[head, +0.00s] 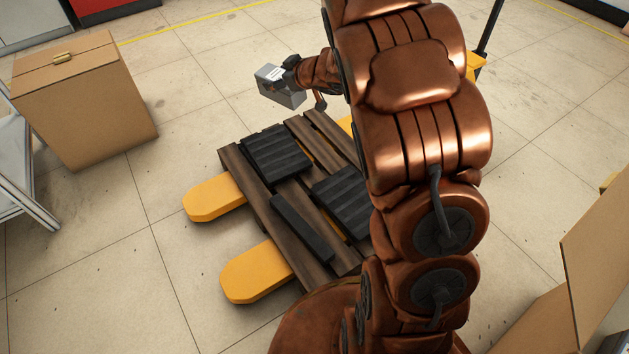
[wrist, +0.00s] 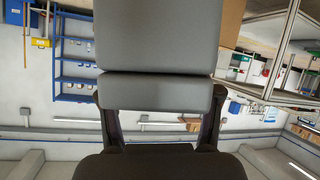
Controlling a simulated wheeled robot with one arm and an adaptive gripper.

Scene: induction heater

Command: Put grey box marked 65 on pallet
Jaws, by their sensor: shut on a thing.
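A grey box (head: 280,87) with a white label on top is held in my gripper (head: 290,76), above the floor just beyond the far edge of the pallet. The number on the label is too small to read. In the wrist view the grey box (wrist: 158,40) fills the top middle, between the two fingers of my gripper (wrist: 158,105). The wooden pallet (head: 235,165) lies on a yellow pallet jack, with dark ribbed pieces on it. My arm hides the pallet's right part.
Yellow forks (head: 215,198) stick out at the pallet's left. A cardboard box (head: 85,110) stands at the left beside a metal rack (head: 25,170). Open cardboard (head: 590,270) is at the lower right. The floor between the cardboard box and the pallet is clear.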

